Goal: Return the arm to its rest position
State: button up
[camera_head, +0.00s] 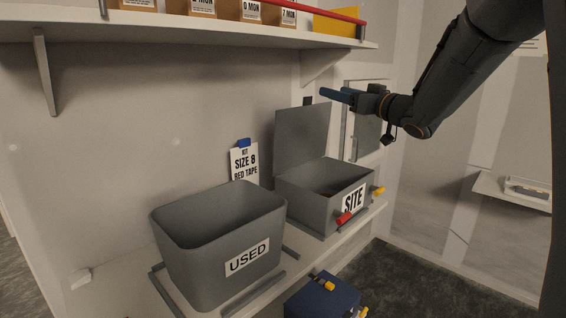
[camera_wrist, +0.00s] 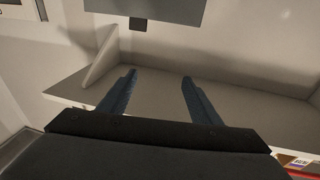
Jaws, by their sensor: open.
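My gripper (camera_head: 338,95) is raised at the end of my arm, above and to the right of the grey SITE box in the head view. Its blue fingers point left. In the wrist view the two blue fingers of my gripper (camera_wrist: 158,82) stand apart with nothing between them. The gripper appears to touch nothing. My arm comes in from the upper right of the head view.
An open grey USED bin (camera_head: 190,258) and a SITE box (camera_head: 305,205) with its lid up stand on a bench. A shelf (camera_head: 190,32) holds labelled boxes above. A blue case (camera_head: 310,302) is below. A small ledge (camera_head: 510,198) juts out at right.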

jog(key=s+d+f+m+g+h+b, duration=0.2)
jog(key=s+f+h, duration=0.15)
jog(key=f, duration=0.65)
jog(key=s+d+f+m+g+h+b, duration=0.1)
jog(key=s+d+f+m+g+h, duration=0.2)
jog(key=f, duration=0.7)
jog(key=s+d+f+m+h+b, duration=0.1)
jog(key=s+d+f+h+b, duration=0.15)
jog(key=f+h, duration=0.45)
jog(key=s+a+f+g+b, duration=0.1)
jog(key=s+f+g, duration=0.2)
jog(key=s+f, duration=0.3)
jog(key=s+a+f+g+y+b, duration=0.1)
jog(key=s+f+g, duration=0.2)
jog(key=s+f, duration=0.4)
jog(key=s+a+f+g+y+b, duration=0.1)
jog(key=s+f+g, duration=0.3)
jog(key=s, duration=1.1)
notch_tip(320, 180, down, 2)
jog(key=shift+s+a+f+m, duration=0.15)
jog(key=shift+s+a+m, duration=0.15)
jog(key=shift+a, duration=0.25)
jog(key=shift+w, duration=0.1)
